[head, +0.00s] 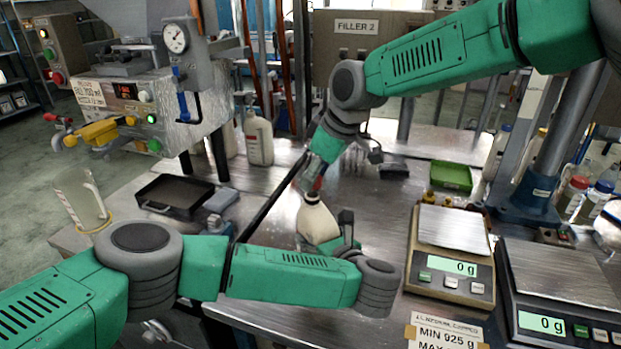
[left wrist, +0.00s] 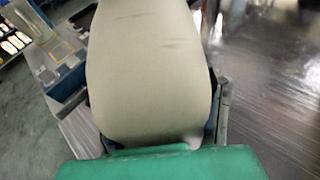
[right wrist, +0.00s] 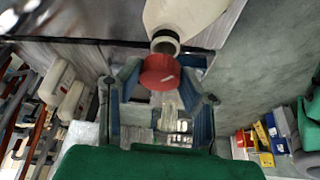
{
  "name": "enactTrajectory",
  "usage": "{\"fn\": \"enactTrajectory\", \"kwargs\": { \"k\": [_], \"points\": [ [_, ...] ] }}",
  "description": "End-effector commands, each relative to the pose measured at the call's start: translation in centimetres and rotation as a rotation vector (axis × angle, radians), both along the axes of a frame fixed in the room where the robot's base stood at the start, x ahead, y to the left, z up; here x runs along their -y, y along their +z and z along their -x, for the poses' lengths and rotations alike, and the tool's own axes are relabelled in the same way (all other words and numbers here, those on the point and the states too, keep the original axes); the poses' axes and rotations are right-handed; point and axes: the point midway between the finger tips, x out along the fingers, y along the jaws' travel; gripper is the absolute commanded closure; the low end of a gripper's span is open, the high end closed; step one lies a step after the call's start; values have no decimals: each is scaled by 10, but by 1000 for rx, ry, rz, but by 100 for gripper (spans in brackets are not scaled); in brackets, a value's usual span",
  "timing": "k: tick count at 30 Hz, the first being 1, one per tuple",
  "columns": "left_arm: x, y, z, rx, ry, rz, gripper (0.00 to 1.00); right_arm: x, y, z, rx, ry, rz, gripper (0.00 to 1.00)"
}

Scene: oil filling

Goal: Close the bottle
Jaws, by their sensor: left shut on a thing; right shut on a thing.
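A cream bottle (head: 317,219) is tilted in the middle of the head view, above the steel table. My left gripper (head: 343,236) is shut on its body. In the left wrist view the bottle (left wrist: 150,75) fills the middle, between the fingers. My right gripper (head: 312,180) is above the bottle's neck. In the right wrist view it (right wrist: 163,88) is shut on a red cap (right wrist: 160,72). The bottle's open dark mouth (right wrist: 165,42) is close to the cap; I cannot tell whether they touch. In the head view the cap is mostly hidden by the gripper.
Two scales (head: 452,282) (head: 563,318) reading 0 g stand at right. A black tray (head: 174,196) lies at left, near a clear jug (head: 82,197). A white bottle (head: 258,140) stands behind. A green tray (head: 451,177) and a drill-like stand (head: 538,190) are at back right.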

Motion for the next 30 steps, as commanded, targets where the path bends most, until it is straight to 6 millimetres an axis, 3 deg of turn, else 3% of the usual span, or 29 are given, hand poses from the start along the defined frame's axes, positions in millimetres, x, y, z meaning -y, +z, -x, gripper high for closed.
{"fn": "enactTrajectory", "kwargs": {
  "k": [8,17,30],
  "points": [
    [-6,0,0,0,1,5,100,-7,-4,1,1,3,5,76],
    [-2,0,0,0,1,0,100,-2,-5,1,-1,2,1,76],
    [-2,0,0,0,0,2,100,-4,-22,1,-1,-3,0,76]
  ]
}}
